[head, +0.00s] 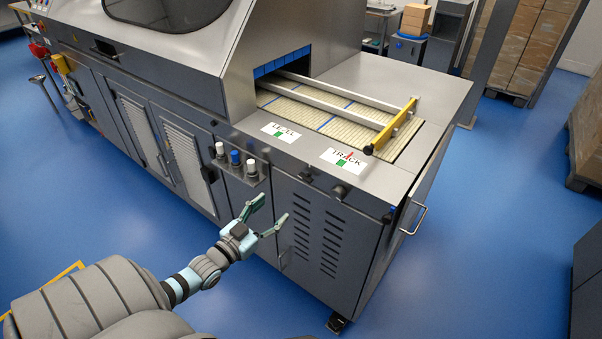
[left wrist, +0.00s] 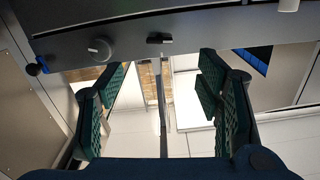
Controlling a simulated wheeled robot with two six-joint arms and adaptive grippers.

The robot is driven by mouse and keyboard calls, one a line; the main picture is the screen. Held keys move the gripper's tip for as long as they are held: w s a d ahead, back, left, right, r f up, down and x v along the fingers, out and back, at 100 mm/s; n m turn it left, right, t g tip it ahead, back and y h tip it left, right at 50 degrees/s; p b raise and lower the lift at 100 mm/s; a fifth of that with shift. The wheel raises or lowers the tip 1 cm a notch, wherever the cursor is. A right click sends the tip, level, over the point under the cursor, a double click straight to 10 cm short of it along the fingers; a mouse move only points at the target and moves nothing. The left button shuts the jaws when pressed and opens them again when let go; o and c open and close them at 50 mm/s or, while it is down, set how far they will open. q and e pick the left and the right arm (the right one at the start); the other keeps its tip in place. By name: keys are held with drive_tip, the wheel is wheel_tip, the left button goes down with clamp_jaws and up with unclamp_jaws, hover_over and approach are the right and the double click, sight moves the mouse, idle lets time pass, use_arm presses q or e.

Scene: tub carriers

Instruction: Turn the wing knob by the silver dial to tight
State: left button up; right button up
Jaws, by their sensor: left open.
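The wing knob (head: 308,176) is a small dark piece on the machine's upper front edge, left of the silver dial (head: 340,191). In the left wrist view the wing knob (left wrist: 160,39) is a short black bar lying crosswise, and the round silver dial (left wrist: 99,48) is to its left. My left gripper (head: 273,208) is open and empty, in front of the machine, lower and to the left of the knob. In the left wrist view its fingers (left wrist: 162,82) stand wide apart, with the knob beyond them near the top. My right gripper is out of view.
White signs reading LEVEL (head: 282,133) and TRACK (head: 343,158) lie on the machine top. A door handle (head: 415,220) sticks out at the right end.

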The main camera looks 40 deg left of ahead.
use_arm(q)
drive_tip(key=b, duration=0.4)
approach(306, 177)
drive_tip(key=w+f, duration=0.1)
drive_tip(key=w, duration=0.7)
drive_tip(key=shift+w+a+b, duration=0.2)
drive_tip(key=shift+w+b, duration=0.15)
drive_tip(key=shift+b, duration=0.05)
drive_tip(key=c, duration=1.2)
